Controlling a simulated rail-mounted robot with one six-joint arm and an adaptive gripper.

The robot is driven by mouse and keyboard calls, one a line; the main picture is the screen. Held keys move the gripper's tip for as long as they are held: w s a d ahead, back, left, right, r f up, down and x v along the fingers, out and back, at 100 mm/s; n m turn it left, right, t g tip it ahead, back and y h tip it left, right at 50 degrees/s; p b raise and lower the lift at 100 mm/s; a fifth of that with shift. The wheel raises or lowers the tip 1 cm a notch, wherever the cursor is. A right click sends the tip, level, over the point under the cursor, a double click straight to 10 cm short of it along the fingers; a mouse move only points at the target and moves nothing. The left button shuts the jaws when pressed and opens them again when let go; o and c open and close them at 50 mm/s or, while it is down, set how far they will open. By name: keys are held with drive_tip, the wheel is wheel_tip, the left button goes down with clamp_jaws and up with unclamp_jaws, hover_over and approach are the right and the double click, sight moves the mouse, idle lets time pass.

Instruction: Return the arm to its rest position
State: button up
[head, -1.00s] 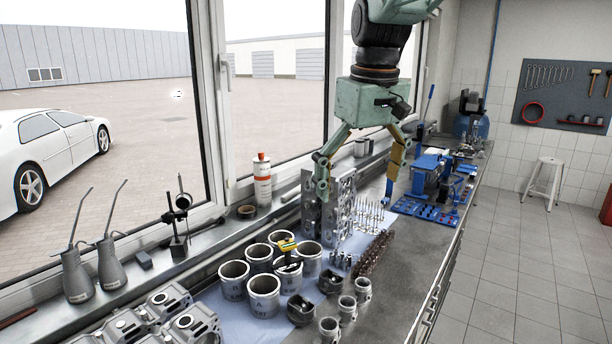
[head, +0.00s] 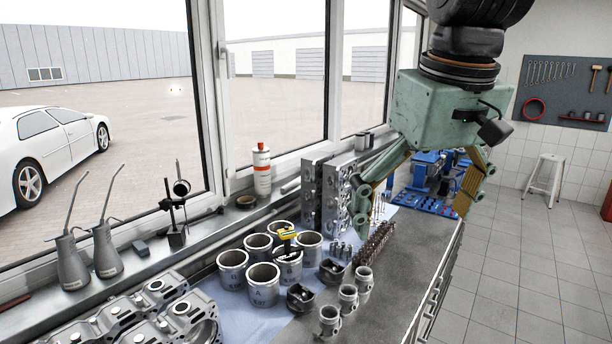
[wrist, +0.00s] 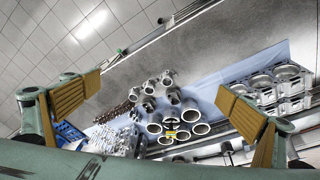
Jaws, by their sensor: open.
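My gripper (head: 415,205) hangs above the right part of the workbench in the head view, its two green fingers with tan pads spread wide apart. Nothing is between the fingers. In the wrist view the two pads stand far apart at left and right, with the bench well below. My gripper hides part of the blue tools and the valves behind it in the head view.
Cylinder liners (head: 263,285) stand on a blue cloth, one bearing a yellow-black tool (head: 287,235). Cylinder heads (head: 335,192) stand upright near my gripper. Engine blocks (head: 170,318) lie at front left. A blue vise (head: 428,170) is behind. The aisle floor (head: 530,270) is clear.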

drive_tip(key=s+d+f+m+b, duration=0.1)
drive_tip(key=s+f+b, duration=0.1)
drive_tip(key=s+f, duration=0.4)
drive_tip(key=s+d+f+m+t+b, duration=0.1)
drive_tip(key=s+f, duration=0.6)
drive_tip(key=s, duration=0.8)
drive_tip(key=d+m+b, duration=0.1)
drive_tip(key=b, duration=0.1)
drive_tip(key=shift+d+b, duration=0.25)
drive_tip(key=shift+b, duration=0.1)
